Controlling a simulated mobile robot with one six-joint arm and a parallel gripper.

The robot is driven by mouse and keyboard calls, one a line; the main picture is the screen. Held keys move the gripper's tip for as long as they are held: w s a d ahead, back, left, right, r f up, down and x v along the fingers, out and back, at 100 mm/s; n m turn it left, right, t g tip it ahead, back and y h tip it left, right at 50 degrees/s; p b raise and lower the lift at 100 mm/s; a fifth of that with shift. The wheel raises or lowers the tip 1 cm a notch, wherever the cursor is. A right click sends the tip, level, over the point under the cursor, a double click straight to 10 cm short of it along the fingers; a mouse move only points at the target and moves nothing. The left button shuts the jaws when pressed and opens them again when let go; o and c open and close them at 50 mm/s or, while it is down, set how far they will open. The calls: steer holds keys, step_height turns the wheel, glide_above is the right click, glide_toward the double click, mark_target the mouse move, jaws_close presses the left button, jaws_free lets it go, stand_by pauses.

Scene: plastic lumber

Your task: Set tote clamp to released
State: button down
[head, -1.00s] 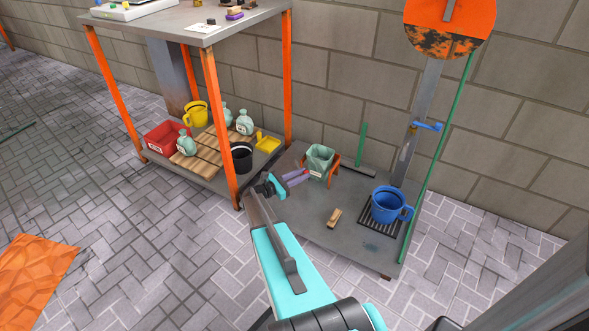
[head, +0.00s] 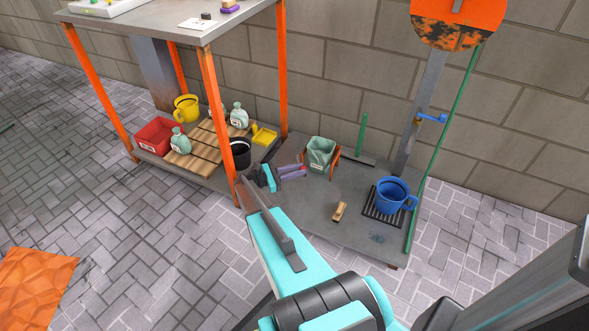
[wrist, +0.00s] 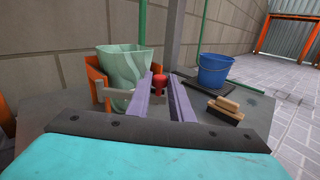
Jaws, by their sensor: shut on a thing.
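The pale green tote (head: 320,153) sits in an orange bracket on the low grey platform; it also shows in the wrist view (wrist: 122,68). The clamp appears as a grey bar (wrist: 116,93) across the tote's front, with a red knob (wrist: 161,84) at its right end. My gripper (head: 302,170) is low over the platform, at the tote's near left. In the wrist view its two purple-grey fingers (wrist: 163,88) are shut on the red knob. The fingers partly hide the knob and the bar's right end.
A blue bucket (head: 392,196) stands on a black grate at right. A wooden brush (head: 340,211) lies in front. A blue-handled valve (head: 431,118) is on the post. The orange-legged workbench (head: 210,100) stands left, its lower shelf holding bottles and a black pot (head: 240,153).

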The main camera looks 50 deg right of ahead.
steer(key=shift+w+a, duration=0.1)
steer(key=shift+w, duration=0.15)
steer(key=c, duration=1.6)
jaws_free()
steer(key=shift+a, duration=0.1)
steer(key=shift+a, duration=0.1)
steer(key=shift+p+v, duration=0.9)
steer(key=shift+v, duration=2.8)
